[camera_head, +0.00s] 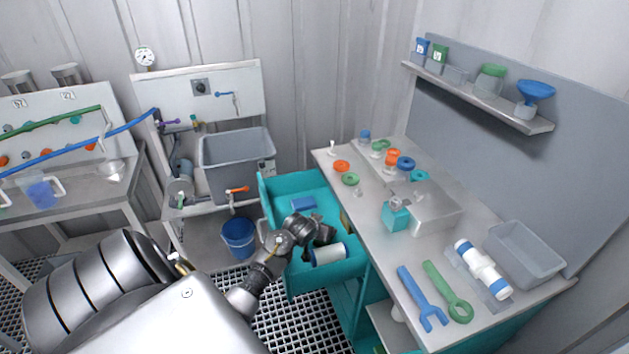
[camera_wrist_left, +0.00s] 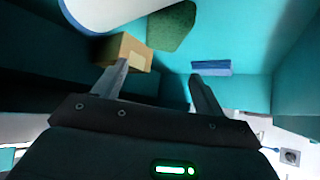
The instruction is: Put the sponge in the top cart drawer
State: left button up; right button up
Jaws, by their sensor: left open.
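The teal cart's top drawer (camera_head: 275,197) is pulled open. My left gripper (camera_head: 322,232) is down over it, and in the left wrist view the gripper (camera_wrist_left: 158,76) has its fingers apart with nothing between them. A tan block (camera_wrist_left: 133,52) lies near the left fingertip; I cannot tell whether they touch. A dark green pad (camera_wrist_left: 172,27) lies just beyond it, and a blue block (camera_wrist_left: 211,68) lies beyond the right fingertip. The blue block also shows in the head view (camera_head: 303,203). I cannot tell for certain which is the sponge. My right gripper is not in view.
A white roll with blue ends (camera_head: 328,254) lies in the drawer's near part. A blue bucket (camera_head: 239,238) stands left of the drawer.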

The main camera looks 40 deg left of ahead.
pick_arm(q)
jog(key=v, duration=0.8)
jog(key=shift+p, duration=0.4)
